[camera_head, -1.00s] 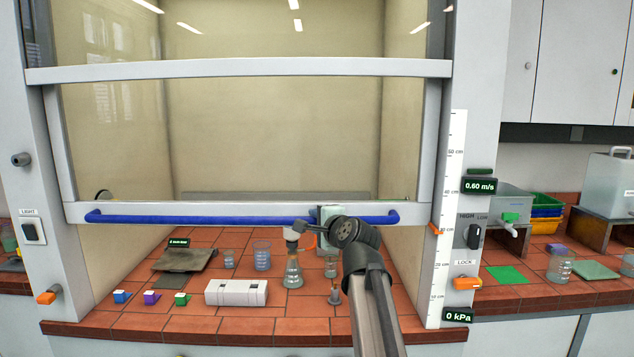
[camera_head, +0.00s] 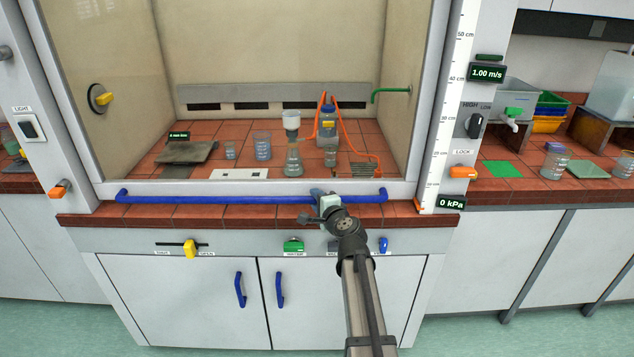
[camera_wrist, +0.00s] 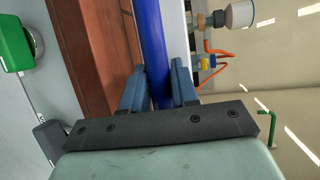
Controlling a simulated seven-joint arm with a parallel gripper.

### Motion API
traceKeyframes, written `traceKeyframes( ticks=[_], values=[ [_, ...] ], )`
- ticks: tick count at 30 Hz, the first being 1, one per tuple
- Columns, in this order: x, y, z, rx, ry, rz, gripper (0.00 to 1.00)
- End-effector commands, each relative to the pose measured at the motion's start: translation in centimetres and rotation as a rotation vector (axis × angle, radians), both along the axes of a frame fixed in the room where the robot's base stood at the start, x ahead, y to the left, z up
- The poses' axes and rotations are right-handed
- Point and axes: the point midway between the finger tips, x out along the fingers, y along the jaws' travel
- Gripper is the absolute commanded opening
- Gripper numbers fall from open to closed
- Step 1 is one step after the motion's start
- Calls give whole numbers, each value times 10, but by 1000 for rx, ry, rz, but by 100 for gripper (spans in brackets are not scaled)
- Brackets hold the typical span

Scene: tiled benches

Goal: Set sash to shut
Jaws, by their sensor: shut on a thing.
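The fume hood sash is a clear pane with a white bottom rail (camera_head: 270,188) and a long blue handle bar (camera_head: 220,198). The rail is low, close to the red tiled front ledge (camera_head: 90,220). I cannot tell whether a gap remains under it. An orange marker (camera_head: 418,206) is near the bottom of the height scale (camera_head: 445,110). My gripper (camera_head: 326,202) is at the right part of the bar. In the wrist view, the two fingers (camera_wrist: 159,85) are shut around the blue bar (camera_wrist: 152,40).
Behind the glass stand a flask (camera_head: 293,163), beakers (camera_head: 262,147), a bottle (camera_head: 328,125) with orange tubing and a white block (camera_head: 238,174). An orange LOCK knob (camera_head: 463,172) is on the right post. The display (camera_head: 487,73) reads 1.00 m/s. Cabinet doors (camera_head: 190,290) are below.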

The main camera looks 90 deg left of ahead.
Motion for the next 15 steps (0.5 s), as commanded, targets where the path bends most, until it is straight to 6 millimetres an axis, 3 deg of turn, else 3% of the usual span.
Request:
traceKeyframes(
  ticks=[6,15],
  values=[
    [0,0,-20,-1,0,2,0],
    [0,0,-26,-2,-2,2,0]
  ],
)
